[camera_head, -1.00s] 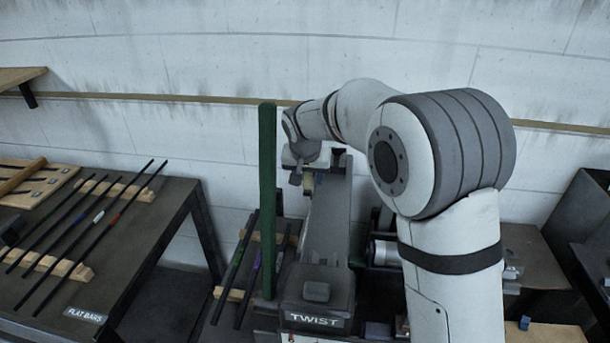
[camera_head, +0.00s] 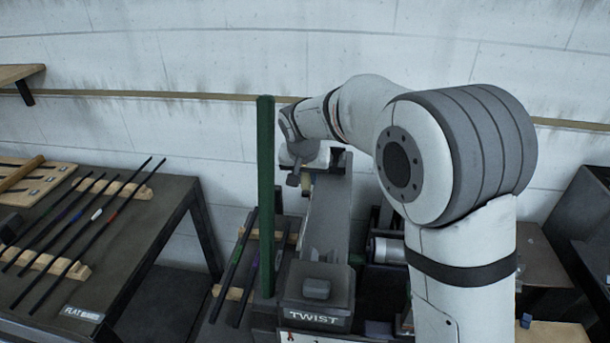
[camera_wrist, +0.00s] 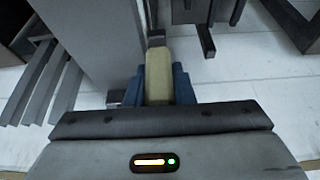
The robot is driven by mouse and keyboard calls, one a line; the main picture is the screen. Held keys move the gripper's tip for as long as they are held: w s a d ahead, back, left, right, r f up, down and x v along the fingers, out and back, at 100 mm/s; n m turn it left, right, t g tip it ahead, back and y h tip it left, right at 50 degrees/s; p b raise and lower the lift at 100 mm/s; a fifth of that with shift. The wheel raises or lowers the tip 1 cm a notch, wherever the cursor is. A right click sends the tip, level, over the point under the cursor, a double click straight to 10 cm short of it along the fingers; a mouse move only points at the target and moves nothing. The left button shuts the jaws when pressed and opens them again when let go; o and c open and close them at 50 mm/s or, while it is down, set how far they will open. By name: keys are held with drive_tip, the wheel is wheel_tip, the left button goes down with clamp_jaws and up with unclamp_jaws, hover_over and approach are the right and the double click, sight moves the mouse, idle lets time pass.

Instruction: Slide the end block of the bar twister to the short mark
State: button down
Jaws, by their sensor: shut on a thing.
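The bar twister (camera_head: 325,225) is a long grey machine with a TWIST label at its near end. Its end block (camera_head: 341,161) is a dark part at the far end, partly hidden by my gripper and arm. My gripper (camera_wrist: 158,85) is shut on a pale yellow handle (camera_wrist: 158,68), with blue fingers on both sides of it in the wrist view. The handle appears to belong to the end block, but the joint is hidden. In the head view, my gripper is at the far end of the twister, left of the end block. I cannot make out the short mark.
A green post (camera_head: 265,200) stands upright just left of the twister. Dark bars lie on wooden rests on the flat bars table (camera_head: 150,235) at left. More bars (camera_head: 240,265) lie beside the twister. Dark equipment stands on the right, partly behind my arm.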

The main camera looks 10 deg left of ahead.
sight(305, 192)
drive_tip(key=s+b, duration=0.1)
drive_tip(key=s, duration=0.2)
drive_tip(key=shift+s+d, duration=0.1)
drive_tip(key=shift+s, duration=0.1)
drive_tip(key=c, duration=1.2)
unclamp_jaws()
drive_tip(key=shift+c, duration=0.2)
drive_tip(key=shift+r, duration=0.1)
drive_tip(key=v, duration=0.7)
drive_tip(key=shift+r+b, duration=0.3)
drive_tip(key=shift+b, duration=0.05)
drive_tip(key=shift+s, duration=0.15)
